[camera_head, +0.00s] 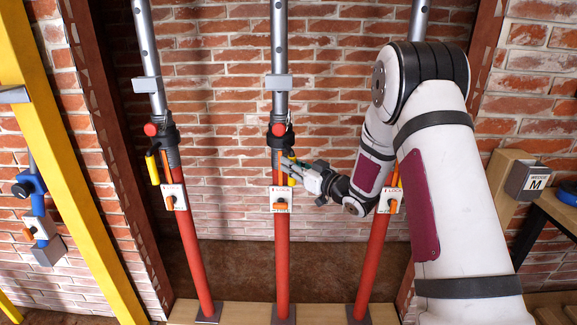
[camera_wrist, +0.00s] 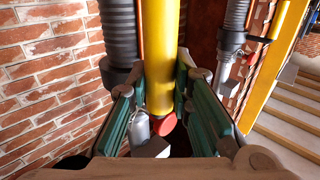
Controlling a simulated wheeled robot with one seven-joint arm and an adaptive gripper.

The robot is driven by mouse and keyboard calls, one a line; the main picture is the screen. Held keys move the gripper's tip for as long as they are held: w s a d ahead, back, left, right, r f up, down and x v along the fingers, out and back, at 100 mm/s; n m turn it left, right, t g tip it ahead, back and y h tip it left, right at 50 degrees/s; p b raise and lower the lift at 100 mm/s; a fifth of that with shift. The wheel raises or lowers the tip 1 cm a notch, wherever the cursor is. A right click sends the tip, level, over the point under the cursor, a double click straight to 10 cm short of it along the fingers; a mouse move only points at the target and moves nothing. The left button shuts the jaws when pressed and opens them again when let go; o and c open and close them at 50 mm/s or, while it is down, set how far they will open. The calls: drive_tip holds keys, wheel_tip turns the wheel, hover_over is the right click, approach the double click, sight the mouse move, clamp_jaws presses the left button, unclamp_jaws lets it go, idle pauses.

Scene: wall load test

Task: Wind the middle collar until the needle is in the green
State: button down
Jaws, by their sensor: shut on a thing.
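The middle prop (camera_head: 281,245) is a red post with a grey threaded upper tube, standing upright. Its dark middle collar (camera_head: 280,137) has a red knob (camera_head: 277,130) and a yellow handle hanging from it. My gripper (camera_head: 291,170) reaches in from the right, just below the collar. In the wrist view, my gripper's green fingers (camera_wrist: 160,90) are shut on the yellow handle (camera_wrist: 160,45), one finger on each side. The grey threaded tube (camera_wrist: 118,35) stands beside it. I cannot make out a needle or green zone.
Similar props stand left (camera_head: 196,245) and right (camera_head: 372,260), the right one partly behind my arm. A yellow beam (camera_head: 70,150) slants at the left. A grey block marked M (camera_head: 527,182) is at the right. The brick wall is close behind.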

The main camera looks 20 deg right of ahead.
drive_tip(key=c, duration=1.4)
unclamp_jaws()
drive_tip(key=shift+w+d, duration=0.15)
drive_tip(key=shift+d, duration=0.2)
drive_tip(key=shift+a, duration=0.1)
drive_tip(key=v, duration=1.2)
drive_tip(key=shift+a, duration=0.1)
